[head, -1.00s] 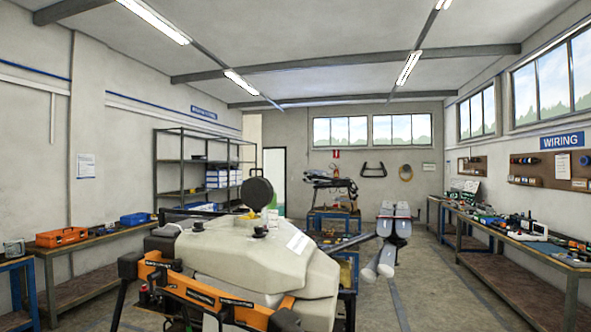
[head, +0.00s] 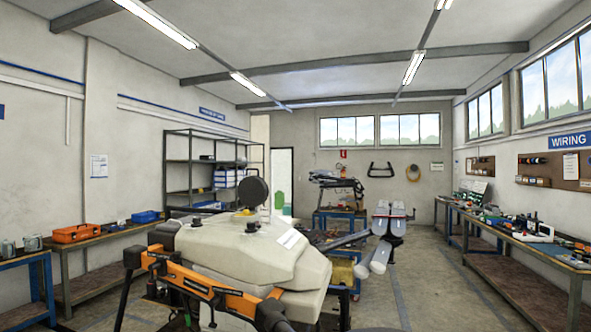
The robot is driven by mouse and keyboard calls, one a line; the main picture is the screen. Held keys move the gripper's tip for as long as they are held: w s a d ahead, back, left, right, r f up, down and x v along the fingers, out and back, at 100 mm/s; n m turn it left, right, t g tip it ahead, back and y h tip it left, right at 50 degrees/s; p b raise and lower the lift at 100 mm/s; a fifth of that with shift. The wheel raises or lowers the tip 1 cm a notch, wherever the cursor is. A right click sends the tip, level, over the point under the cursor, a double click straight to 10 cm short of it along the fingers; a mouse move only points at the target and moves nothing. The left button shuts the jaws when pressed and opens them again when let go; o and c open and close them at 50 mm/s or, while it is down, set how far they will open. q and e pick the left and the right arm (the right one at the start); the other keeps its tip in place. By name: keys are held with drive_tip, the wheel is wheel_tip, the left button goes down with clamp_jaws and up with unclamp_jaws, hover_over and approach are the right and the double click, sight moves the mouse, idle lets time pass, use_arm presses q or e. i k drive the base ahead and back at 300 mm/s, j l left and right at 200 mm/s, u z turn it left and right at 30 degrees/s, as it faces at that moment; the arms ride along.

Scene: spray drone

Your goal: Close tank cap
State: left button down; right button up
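The cream tank (head: 290,265) of the spray drone stands in the lower middle of the head view. Its round dark cap (head: 255,191) stands up on edge above the tank's top, tilted open. A yellowish part (head: 243,212) shows at the foot of the cap; the tank opening itself cannot be made out. Neither of my grippers is in view, and nothing is seen touching the cap.
The drone's orange and black frame (head: 205,287) runs across the tank's near side. Small dark fittings (head: 252,227) sit on the tank top. Workbenches line both walls, with an orange toolbox (head: 76,233) at left. Bare floor (head: 425,285) lies to the right.

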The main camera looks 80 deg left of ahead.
sight(253, 191)
drive_tip(key=i+l+z, duration=0.35)
drive_tip(key=i+u, duration=0.45)
drive_tip(key=i, duration=0.15)
drive_tip(key=i+u, duration=0.6)
drive_tip(key=u, duration=0.2)
drive_tip(key=i+j+u, duration=0.1)
drive_tip(key=i+u, duration=0.9)
drive_tip(key=u, duration=0.15)
drive_tip(key=i+l+u, duration=0.2)
drive_tip(key=u, duration=0.2)
drive_tip(key=i+l+u, duration=0.25)
drive_tip(key=u, duration=0.15)
drive_tip(key=i+l+u, duration=0.25)
drive_tip(key=u, duration=0.15)
